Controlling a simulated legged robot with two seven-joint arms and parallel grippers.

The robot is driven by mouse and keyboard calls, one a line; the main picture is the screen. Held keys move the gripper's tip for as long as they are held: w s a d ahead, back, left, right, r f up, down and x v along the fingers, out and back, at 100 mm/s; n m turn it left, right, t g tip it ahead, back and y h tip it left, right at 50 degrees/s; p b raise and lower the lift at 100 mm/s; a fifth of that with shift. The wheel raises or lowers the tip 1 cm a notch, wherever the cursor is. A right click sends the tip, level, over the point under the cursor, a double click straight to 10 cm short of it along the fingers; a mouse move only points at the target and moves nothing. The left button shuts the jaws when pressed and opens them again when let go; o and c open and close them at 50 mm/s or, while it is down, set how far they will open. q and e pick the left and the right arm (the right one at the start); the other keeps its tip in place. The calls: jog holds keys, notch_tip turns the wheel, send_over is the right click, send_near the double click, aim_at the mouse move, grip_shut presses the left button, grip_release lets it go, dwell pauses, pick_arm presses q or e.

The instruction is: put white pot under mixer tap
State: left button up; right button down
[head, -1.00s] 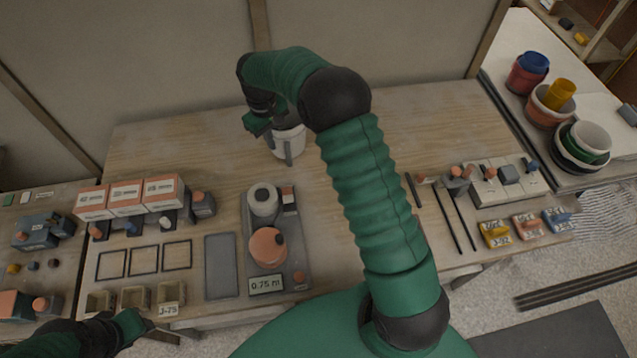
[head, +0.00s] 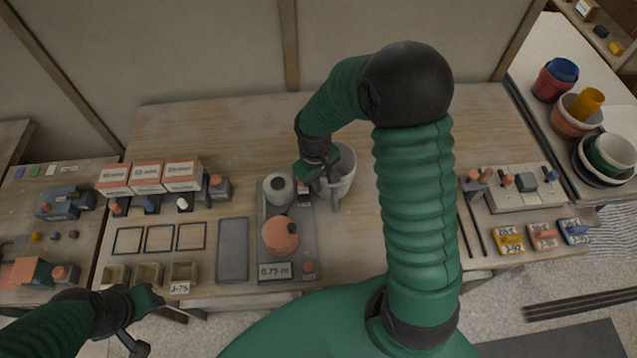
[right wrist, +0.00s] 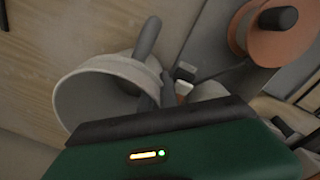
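The white pot (head: 345,183) is at the middle of the workbench, right of the grey tray, its open mouth facing up. It has a grey handle, clear in the right wrist view, where the pot (right wrist: 88,108) fills the left side. My right gripper (head: 325,178) is at the pot's left rim; its dark fingertips (right wrist: 158,92) look closed on the rim wall. I cannot tell whether the pot's base touches the bench. I cannot make out a mixer tap.
The grey tray (head: 305,250) holds a white cylinder (head: 278,189) and a coral round piece (head: 280,236), close left of the pot. Boxes (head: 148,177) stand further left. A white switch panel (head: 515,198) is at the right. The bench behind the pot is clear.

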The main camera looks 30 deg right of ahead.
jog(key=shift+w+f, duration=0.15)
jog(key=shift+f, duration=0.3)
jog(key=c, duration=1.9)
grip_release()
jog(key=shift+a, duration=0.1)
jog(key=shift+c, duration=0.2)
jog(key=shift+r, duration=0.1)
